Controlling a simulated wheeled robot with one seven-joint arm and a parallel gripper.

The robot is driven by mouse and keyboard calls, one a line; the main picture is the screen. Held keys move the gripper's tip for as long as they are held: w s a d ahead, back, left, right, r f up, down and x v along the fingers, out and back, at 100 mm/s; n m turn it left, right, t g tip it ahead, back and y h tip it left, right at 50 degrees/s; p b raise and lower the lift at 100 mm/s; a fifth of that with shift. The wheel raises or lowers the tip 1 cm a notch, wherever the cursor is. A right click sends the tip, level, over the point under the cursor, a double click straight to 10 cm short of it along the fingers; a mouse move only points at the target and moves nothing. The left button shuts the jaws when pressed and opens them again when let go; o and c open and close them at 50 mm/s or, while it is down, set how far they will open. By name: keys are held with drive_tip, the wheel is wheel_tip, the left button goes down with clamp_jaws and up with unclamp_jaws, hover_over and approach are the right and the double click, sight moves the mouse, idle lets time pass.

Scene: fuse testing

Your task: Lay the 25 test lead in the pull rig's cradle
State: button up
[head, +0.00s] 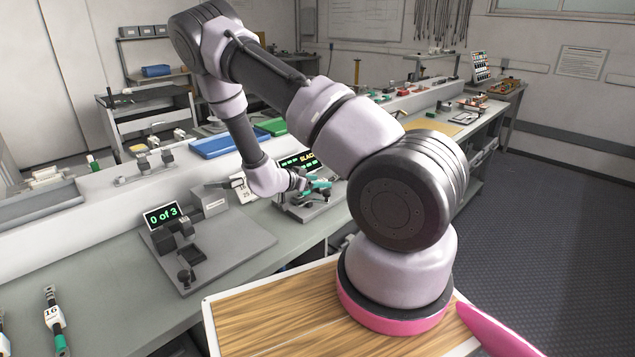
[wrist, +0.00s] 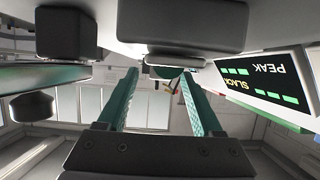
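The pull rig (head: 305,207) stands on the bench, with a lit display (head: 297,161) reading SLACK. The display also shows in the wrist view (wrist: 262,84), upside down, with SLACK and PEAK. My gripper (head: 318,185) is low over the rig. In the wrist view its two teal fingers (wrist: 160,82) stand apart, with a clear gap between them. A small dark and tan thing shows beyond the tips, too small to name. I cannot make out the 25 test lead or the cradle; my wrist and gripper may hide them.
A grey fixture (head: 200,250) with a display reading "0 of 3" (head: 162,215) stands left of the rig. A lead tagged 16 (head: 54,318) lies at the bench's lower left. Blue (head: 213,145) and green (head: 272,127) trays lie behind. The bench front between lead and fixture is clear.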

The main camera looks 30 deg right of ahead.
drive_tip(key=shift+r, duration=0.1)
wheel_tip(320, 180, up, 10)
idle(0.6)
drive_tip(key=a+r+n+t+y, duration=0.2)
drive_tip(key=a+r+y, duration=0.5)
drive_tip(key=r, duration=0.3)
drive_tip(key=a+r+n+t+y, duration=0.2)
drive_tip(key=a+r+y, duration=0.45)
drive_tip(key=r, duration=0.45)
drive_tip(key=s+a+r+n+y, duration=0.35)
drive_tip(key=s+r, duration=0.55)
drive_tip(key=s, duration=0.4)
drive_tip(key=s+d+r+n+g+h, duration=0.1)
drive_tip(key=s+n+h, duration=0.1)
drive_tip(key=s, duration=1.2)
drive_tip(key=shift+d+r+g, duration=0.3)
drive_tip(key=shift+d, duration=0.05)
